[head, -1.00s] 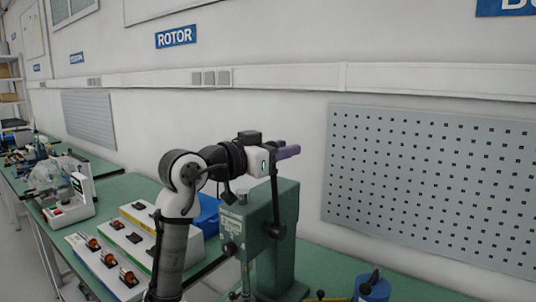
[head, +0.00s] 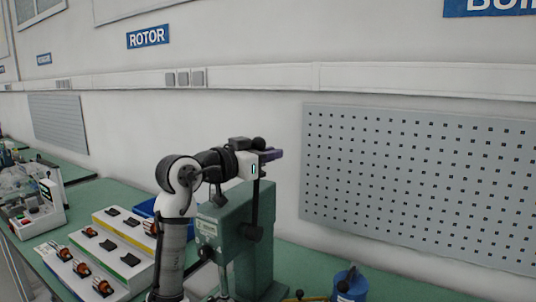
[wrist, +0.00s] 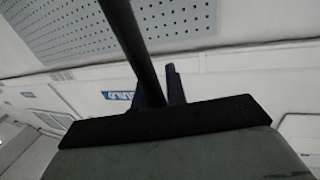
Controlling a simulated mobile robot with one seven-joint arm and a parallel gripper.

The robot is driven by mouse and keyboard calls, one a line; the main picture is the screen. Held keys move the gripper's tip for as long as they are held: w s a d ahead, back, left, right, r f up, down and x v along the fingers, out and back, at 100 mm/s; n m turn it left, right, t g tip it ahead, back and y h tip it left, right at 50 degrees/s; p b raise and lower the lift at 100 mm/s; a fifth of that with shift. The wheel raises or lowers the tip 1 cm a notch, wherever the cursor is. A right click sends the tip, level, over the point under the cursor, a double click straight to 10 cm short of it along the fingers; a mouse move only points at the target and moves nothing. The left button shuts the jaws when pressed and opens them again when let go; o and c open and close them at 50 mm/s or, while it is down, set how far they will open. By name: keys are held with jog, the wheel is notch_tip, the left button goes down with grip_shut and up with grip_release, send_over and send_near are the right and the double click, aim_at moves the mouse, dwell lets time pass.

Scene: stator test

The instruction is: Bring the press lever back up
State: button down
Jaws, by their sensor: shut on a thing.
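The green press (head: 235,235) stands on the green bench in the lower middle of the head view. Its dark lever (head: 256,205) rises almost upright from a round hub on the press's right side. My gripper (head: 271,154) is at the lever's upper end, shut on it, with its purple fingers pointing right. In the wrist view the dark lever rod (wrist: 135,45) runs down to my dark fingers (wrist: 160,85). The exact contact between fingers and lever is hidden by the rod and gripper body.
A white tray (head: 125,236) with several copper-coloured parts lies left of the press, with a blue bin (head: 146,207) behind. A blue canister (head: 350,284) stands to the right. A perforated panel (head: 420,185) hangs on the wall behind.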

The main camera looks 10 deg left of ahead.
jog(key=shift+s+a+r, duration=0.1)
jog(key=shift+a+r, duration=0.15)
jog(key=shift+r, duration=0.35)
jog(key=c, duration=1.3)
grip_release()
jog(key=shift+a+r+t, duration=0.1)
jog(key=shift+a+t, duration=0.1)
jog(key=shift+t, duration=0.1)
jog(key=shift+o, duration=1.2)
jog(key=shift+s+d+r, duration=0.1)
jog(key=shift+s+d, duration=0.05)
jog(key=shift+s, duration=0.1)
jog(key=b+v, duration=0.4)
jog(key=v, duration=0.9)
jog(key=shift+s+a, duration=0.15)
jog(key=shift+a, duration=0.15)
